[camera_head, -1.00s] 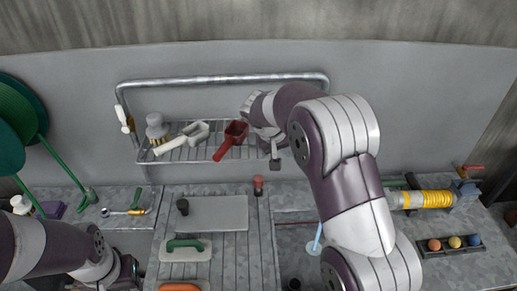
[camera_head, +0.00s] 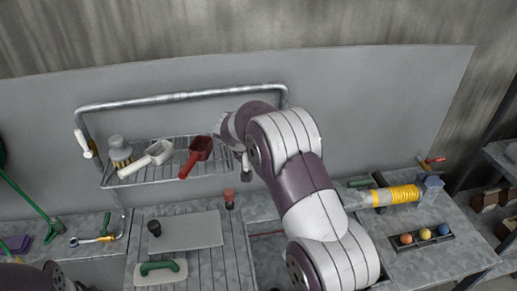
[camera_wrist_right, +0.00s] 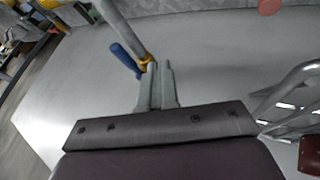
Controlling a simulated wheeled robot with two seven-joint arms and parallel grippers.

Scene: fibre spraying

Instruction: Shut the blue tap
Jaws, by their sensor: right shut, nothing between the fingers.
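In the right wrist view a blue lever handle (camera_wrist_right: 125,60) sits on a grey pipe with a yellow collar (camera_wrist_right: 147,62). My right gripper (camera_wrist_right: 158,68) is shut and empty, its fingertips right by the collar, with the blue handle to their left. I cannot tell whether they touch the tap. In the head view my right gripper (camera_head: 246,165) hangs beside the wire shelf, mostly hidden by my arm. I cannot make out the blue tap there. My left gripper is out of the frame.
The wire shelf (camera_head: 230,167) holds a red scoop (camera_head: 196,156), a white scoop (camera_head: 147,159) and a brush (camera_head: 119,150). A red-handled tap (camera_head: 433,161) and yellow hose (camera_head: 396,195) are at the right. A green-handled float (camera_head: 160,271) lies on the worktop.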

